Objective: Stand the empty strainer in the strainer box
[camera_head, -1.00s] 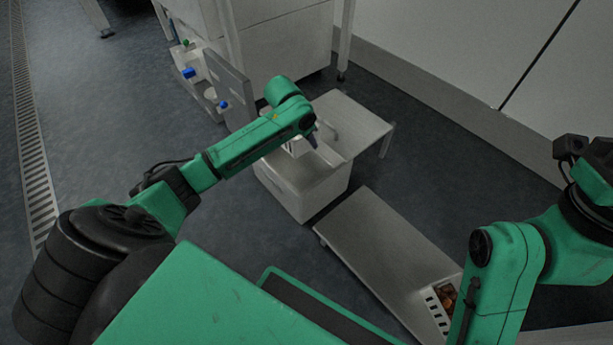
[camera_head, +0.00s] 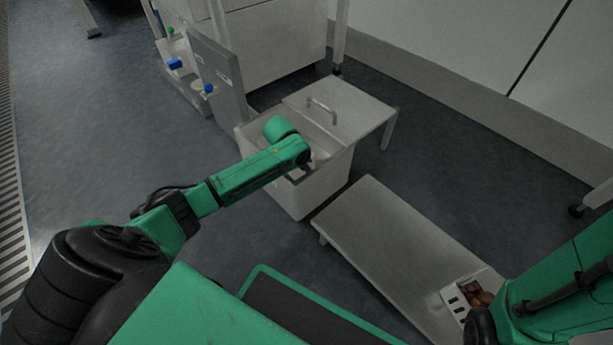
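A white open-topped box (camera_head: 313,192) stands on the floor left of centre; I take it for the strainer box, though no label is readable. My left arm reaches over it with its end low at the box mouth. My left gripper is hidden behind the wrist, so its fingers and anything in them do not show. A pale edge (camera_head: 321,156) shows inside the box beside the wrist; I cannot tell whether it is the strainer. My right arm is at the lower right, its gripper out of view.
A low steel surface with a handle (camera_head: 322,108) adjoins the box. A long low steel bench (camera_head: 385,240) carries a slotted white container (camera_head: 456,303) of brown dates. An upright grey panel (camera_head: 217,77) and blue-capped items (camera_head: 175,64) stand behind left.

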